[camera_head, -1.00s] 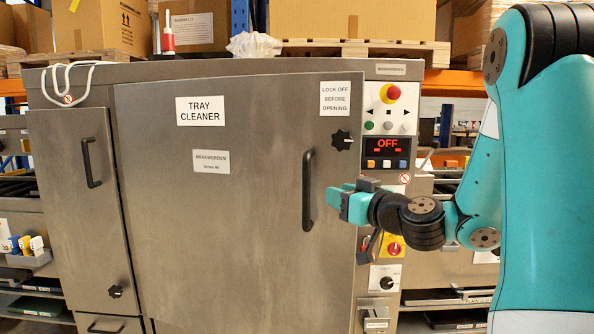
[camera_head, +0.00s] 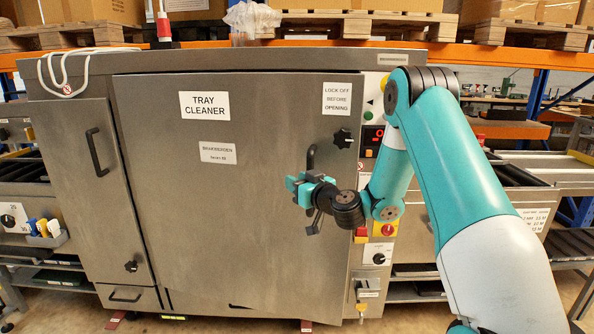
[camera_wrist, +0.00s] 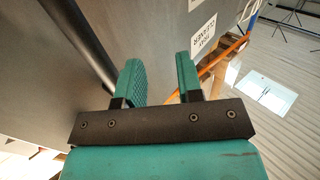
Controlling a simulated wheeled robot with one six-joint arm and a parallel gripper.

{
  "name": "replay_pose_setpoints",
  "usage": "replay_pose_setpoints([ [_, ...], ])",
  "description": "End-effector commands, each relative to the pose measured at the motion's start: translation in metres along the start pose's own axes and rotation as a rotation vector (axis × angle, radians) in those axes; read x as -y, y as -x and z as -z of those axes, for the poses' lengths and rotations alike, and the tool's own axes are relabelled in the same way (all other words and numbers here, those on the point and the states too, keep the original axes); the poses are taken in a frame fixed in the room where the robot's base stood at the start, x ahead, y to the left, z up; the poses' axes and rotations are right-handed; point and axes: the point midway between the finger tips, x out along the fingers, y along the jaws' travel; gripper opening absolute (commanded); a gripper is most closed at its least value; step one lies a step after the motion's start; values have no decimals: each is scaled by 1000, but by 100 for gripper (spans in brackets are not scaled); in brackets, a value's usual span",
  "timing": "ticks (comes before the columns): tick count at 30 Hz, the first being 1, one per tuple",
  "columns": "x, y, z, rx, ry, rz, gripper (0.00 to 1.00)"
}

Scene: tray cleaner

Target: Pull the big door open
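The big door (camera_head: 215,215) of the tray cleaner is a grey steel panel with white labels; it looks closed. Its black vertical handle (camera_head: 311,158) is near the right edge, and its upper end shows above my gripper (camera_head: 304,190). My gripper overlaps the handle's lower part in the head view and hides it. In the wrist view my gripper (camera_wrist: 158,62) is open, with a gap between its two teal fingers. A dark bar, seemingly the handle (camera_wrist: 88,48), runs left of the left finger, outside the gap. Contact cannot be told.
A black star knob (camera_head: 343,138) is above and right of the handle. The control panel (camera_head: 372,110) is partly behind my arm. A narrow door with its own handle (camera_head: 96,152) is at the left. Shelves with pallets stand behind. Floor shows below the machine.

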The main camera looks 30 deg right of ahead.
Motion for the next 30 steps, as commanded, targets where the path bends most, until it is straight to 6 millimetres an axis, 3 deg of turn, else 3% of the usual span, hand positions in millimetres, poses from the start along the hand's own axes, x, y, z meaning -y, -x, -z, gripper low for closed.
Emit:
replay_pose_setpoints([
  [11, -1, -6, 0, 0, 0, -2, 34],
  [15, -1, -6, 0, 0, 0, -3, 1],
  [16, -1, -6, 0, 0, 0, -3, 0],
  [30, -1, -6, 0, 0, 0, -3, 0],
])
